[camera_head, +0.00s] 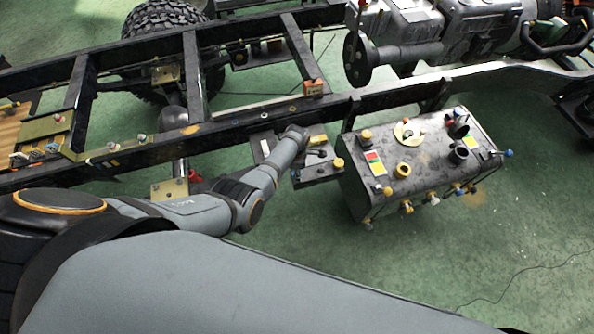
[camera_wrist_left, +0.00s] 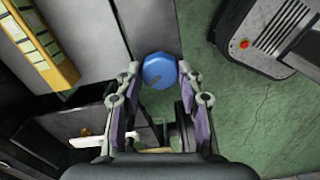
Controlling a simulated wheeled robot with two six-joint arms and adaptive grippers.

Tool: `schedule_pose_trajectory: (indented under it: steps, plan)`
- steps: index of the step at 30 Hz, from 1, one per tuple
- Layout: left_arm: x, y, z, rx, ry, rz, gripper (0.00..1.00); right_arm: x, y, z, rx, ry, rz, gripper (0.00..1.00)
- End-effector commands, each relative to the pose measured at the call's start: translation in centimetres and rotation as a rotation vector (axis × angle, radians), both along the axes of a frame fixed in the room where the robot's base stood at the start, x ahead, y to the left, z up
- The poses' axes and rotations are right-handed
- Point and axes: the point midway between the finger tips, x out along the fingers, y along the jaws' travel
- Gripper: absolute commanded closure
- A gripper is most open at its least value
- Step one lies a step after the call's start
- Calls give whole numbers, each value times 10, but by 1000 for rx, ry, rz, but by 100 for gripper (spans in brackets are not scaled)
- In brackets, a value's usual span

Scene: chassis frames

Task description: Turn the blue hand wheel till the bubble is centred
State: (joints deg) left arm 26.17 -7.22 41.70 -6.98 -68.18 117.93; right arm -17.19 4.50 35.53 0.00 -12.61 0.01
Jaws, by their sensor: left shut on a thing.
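The blue hand wheel (camera_wrist_left: 160,70) shows in the left wrist view as a round blue knob with a dark mark on its lower part. My left gripper (camera_wrist_left: 160,74) has one finger on each side of the wheel and is shut on it. In the head view my left arm reaches in from the left to the chassis frame, and its gripper and the wheel are not clear there. I cannot make out a bubble in either view. My right gripper is not in view.
In the head view a dark tank (camera_head: 428,190) with several caps stands right of my left wrist. The long chassis rail (camera_head: 230,124) runs behind it. Green floor (camera_head: 525,245) is open at right.

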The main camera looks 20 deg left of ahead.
Motion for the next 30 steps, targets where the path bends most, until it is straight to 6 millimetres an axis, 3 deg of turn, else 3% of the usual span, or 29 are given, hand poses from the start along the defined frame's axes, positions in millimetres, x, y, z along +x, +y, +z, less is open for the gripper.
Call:
schedule_pose_trajectory:
  steps: [17,18,21,23,30]
  plan:
    - [-1,1,-1,1,2,34,94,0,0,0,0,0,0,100]
    - [-1,1,-1,1,2,34,61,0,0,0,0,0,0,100]
    - [-1,1,-1,1,2,34,47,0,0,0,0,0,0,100]
    - [-1,1,-1,1,2,34,39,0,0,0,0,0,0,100]
    - [0,0,0,1,0,33,39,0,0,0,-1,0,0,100]
